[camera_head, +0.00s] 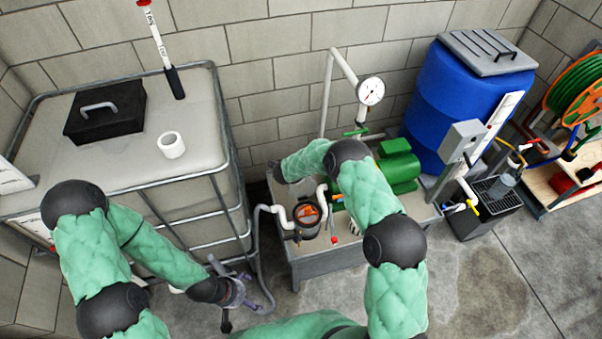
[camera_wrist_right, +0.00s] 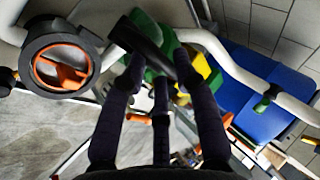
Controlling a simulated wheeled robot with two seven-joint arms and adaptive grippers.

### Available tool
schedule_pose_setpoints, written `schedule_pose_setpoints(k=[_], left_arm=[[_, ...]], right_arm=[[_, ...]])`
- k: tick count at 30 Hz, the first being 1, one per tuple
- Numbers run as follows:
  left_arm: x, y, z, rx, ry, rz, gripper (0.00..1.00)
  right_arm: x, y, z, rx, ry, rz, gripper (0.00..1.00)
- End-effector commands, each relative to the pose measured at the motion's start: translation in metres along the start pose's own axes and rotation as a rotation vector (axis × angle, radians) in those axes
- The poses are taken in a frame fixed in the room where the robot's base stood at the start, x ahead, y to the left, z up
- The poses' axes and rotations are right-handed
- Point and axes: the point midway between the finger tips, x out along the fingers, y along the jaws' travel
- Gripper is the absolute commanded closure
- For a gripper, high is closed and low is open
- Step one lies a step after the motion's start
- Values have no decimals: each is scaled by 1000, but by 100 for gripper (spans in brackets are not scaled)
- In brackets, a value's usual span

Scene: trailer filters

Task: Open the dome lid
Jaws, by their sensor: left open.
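A round strainer pot (camera_head: 307,222) with a dark rim and an orange part inside stands at the front left of the pump table. In the right wrist view, the pot's dark ring (camera_wrist_right: 93,48) shows at upper left. I cannot make out whether a clear dome covers it. My right gripper (camera_wrist_right: 158,68) is beside the pot, its fingers apart; a black piece (camera_wrist_right: 150,38) shows around the fingertips, and I cannot tell whether they hold it. My left gripper (camera_head: 238,292) is open and empty, low beside the tank, left of the table.
A white tank in a metal cage (camera_head: 215,130) stands left, with a black lidded box (camera_head: 105,112) and a white roll (camera_head: 171,145) on top. The green pump (camera_head: 398,168) and gauge (camera_head: 371,91) are behind my right arm. A blue barrel (camera_head: 455,105) stands at the back right. Floor at right front is clear.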

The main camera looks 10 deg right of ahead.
Motion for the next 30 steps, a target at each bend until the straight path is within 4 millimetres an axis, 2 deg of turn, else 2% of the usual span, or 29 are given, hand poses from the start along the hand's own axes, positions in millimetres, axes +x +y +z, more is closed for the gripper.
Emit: schedule_pose_setpoints(k=[7,11,24,30], left_arm=[[0,0,0,0,0,0,0],[0,0,0,0,0,0,0],[0,0,0,0,0,0,0],[0,0,0,0,0,0,0]], right_arm=[[-1,2,1,-1,-1,3,70],[-12,1,1,-1,-2,2,70],[-92,-1,0,-1,-1,-2,70],[-114,0,0,0,-1,-1,70]])
